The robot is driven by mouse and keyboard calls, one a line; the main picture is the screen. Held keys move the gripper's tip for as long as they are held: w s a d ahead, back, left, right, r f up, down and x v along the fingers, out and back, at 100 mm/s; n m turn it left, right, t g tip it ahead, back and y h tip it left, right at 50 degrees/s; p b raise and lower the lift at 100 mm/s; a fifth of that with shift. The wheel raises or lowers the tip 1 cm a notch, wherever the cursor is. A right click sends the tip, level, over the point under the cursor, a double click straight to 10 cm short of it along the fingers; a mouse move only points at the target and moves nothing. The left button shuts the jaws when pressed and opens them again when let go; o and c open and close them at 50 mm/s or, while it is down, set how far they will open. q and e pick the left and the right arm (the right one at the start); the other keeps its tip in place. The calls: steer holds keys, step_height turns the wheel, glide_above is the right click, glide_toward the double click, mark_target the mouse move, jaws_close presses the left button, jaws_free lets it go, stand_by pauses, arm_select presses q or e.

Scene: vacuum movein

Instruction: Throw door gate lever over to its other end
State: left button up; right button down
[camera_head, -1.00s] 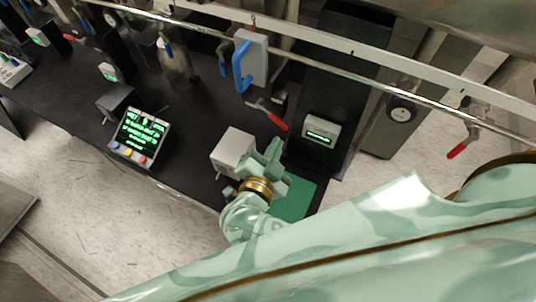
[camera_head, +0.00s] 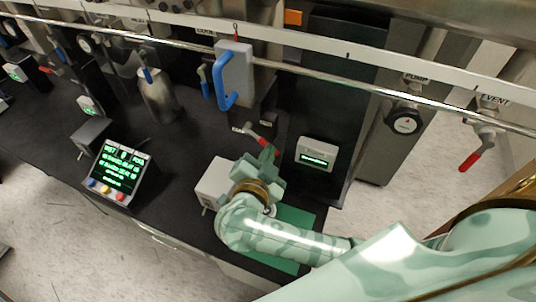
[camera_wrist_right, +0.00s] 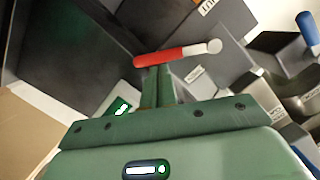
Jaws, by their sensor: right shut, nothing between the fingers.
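A small lever with a red grip (camera_head: 264,142) sits below the grey box with the blue handle; I take it as the door gate lever. Its red grip points right and down in the head view. In the right wrist view its red grip (camera_wrist_right: 165,56) lies across the fingertips, with a round pale pivot at its right end. My right gripper (camera_head: 270,157) is at the free end of the red grip. Its fingers (camera_wrist_right: 157,78) are shut with nothing between them; whether they touch the grip I cannot tell. My left gripper is out of view.
A grey box with a blue handle (camera_head: 218,90) stands behind the lever. A small display (camera_head: 316,153) is to the right, a pale box (camera_head: 213,184) to the left. A metal rail (camera_head: 340,77) runs across above. Another red lever (camera_head: 470,161) hangs under the VENT label.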

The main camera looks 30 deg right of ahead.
steer(key=shift+f, duration=0.1)
steer(key=shift+w+f+m, duration=0.1)
steer(key=shift+f+m, duration=0.05)
steer(key=shift+m, duration=0.15)
steer(key=shift+w+a+f+m+t+b, duration=0.1)
steer(key=shift+a+f+m+t+b, duration=0.15)
steer(key=shift+f+m+b, duration=0.35)
steer(key=shift+w+a+f+m+t+b, duration=0.3)
steer(key=shift+m+b, duration=0.25)
steer(key=shift+m, duration=0.3)
steer(key=shift+w+a+f+m+t+b, duration=0.2)
steer(key=shift+w+f+m+b, duration=0.1)
steer(key=shift+f+m+b, duration=0.4)
steer(key=shift+w+a+f+m+t+b, duration=0.15)
steer(key=shift+w+a+m+b, duration=0.25)
steer(key=shift+m, duration=0.55)
steer(key=shift+w+a+f+m+b, duration=0.15)
steer(key=shift+w+m+b, duration=0.15)
steer(key=shift+m+b, duration=0.5)
steer(key=shift+w+a+f+m+t+b, duration=0.15)
steer(key=shift+w+a+m+t+b, duration=0.3)
steer(key=shift+m, duration=0.65)
stand_by(0.6)
